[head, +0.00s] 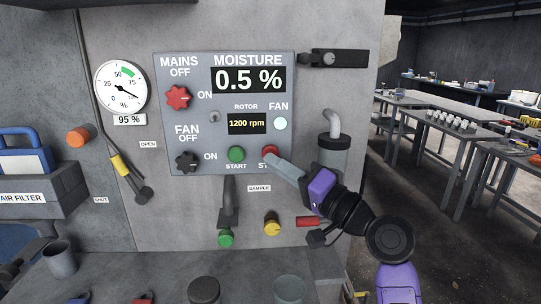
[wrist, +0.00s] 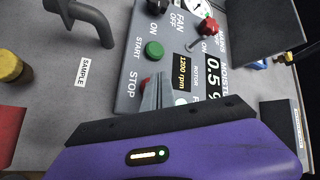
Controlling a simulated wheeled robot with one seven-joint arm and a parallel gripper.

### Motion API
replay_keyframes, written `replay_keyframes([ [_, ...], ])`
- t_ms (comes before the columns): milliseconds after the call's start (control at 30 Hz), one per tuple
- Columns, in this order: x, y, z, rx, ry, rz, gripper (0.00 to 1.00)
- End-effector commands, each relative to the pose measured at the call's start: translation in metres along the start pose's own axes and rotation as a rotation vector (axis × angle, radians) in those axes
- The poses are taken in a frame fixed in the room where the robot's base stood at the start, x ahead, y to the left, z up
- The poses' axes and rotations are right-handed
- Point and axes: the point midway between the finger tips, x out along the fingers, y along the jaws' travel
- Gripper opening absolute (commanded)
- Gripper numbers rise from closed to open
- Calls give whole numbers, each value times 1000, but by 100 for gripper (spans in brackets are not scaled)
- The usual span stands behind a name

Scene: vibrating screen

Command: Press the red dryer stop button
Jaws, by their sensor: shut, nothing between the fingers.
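The red stop button (head: 269,150) sits at the lower right of the grey control panel (head: 205,105), right of the green start button (head: 236,154). My gripper (head: 274,160) is shut and empty, with its fingertips at the stop button, covering its lower part and most of the STOP label. In the wrist view, the red button (wrist: 144,83) is partly hidden beside the fingertips (wrist: 151,92). I cannot tell whether they touch it or whether it is pushed in. The panel reads moisture 0.5 % and rotor 1200 rpm; the fan lamp (head: 280,123) looks pale and bright.
A red mains knob (head: 178,97) and black fan knob (head: 187,162) are on the panel's left. Below the panel are a sample spout (head: 228,205) and a yellow knob (head: 272,226). A grey pipe (head: 333,125) stands right of it. Worktables (head: 455,115) stand farther right.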

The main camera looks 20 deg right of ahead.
Motion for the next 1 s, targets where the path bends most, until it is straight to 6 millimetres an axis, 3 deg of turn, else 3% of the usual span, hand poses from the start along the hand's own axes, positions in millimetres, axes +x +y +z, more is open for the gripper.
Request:
replay_keyframes([
  [1000,6,4,-4,0,0,0,0],
])
